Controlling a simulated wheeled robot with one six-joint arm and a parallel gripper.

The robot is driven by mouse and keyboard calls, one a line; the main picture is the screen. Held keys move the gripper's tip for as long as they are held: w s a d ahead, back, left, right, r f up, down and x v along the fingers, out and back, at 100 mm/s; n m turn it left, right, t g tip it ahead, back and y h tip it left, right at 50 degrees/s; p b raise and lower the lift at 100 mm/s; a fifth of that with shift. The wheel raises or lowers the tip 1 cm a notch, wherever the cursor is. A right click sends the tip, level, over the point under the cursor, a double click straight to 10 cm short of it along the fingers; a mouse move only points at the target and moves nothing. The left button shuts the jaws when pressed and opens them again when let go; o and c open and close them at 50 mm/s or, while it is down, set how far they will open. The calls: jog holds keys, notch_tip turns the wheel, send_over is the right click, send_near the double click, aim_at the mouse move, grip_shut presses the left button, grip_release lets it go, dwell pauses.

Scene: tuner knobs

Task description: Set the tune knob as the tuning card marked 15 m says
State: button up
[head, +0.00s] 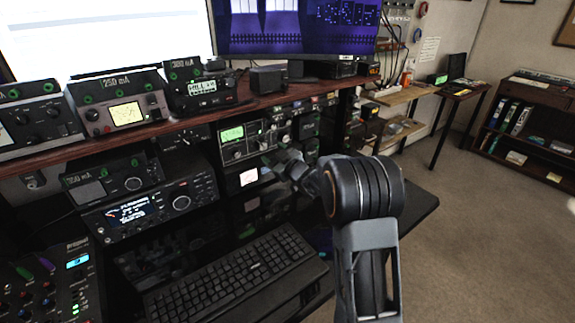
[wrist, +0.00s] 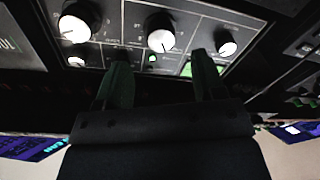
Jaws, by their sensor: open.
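A tuner-like unit with a green-lit meter (head: 232,134) sits on the shelf under the wooden top, in the middle of the head view. My gripper (head: 284,165) is in front of its lower part and partly hides it. In the wrist view, a dark panel carries a white-faced knob on the left (wrist: 75,28), one in the middle (wrist: 161,36) and one on the right (wrist: 227,43). My gripper (wrist: 160,72) is open and empty, its fingers below the middle knob and apart from it in the picture. Knob labels are too small to read. I cannot make out a card marked 15 m.
A radio with a blue display (head: 150,207) stands left of my arm. A keyboard (head: 237,272) lies on the desk below my gripper. Several meter boxes, one marked 250 mA (head: 119,103), line the wooden shelf (head: 130,140). Open floor (head: 480,230) lies to the right.

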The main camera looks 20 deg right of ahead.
jog(key=v, duration=0.8)
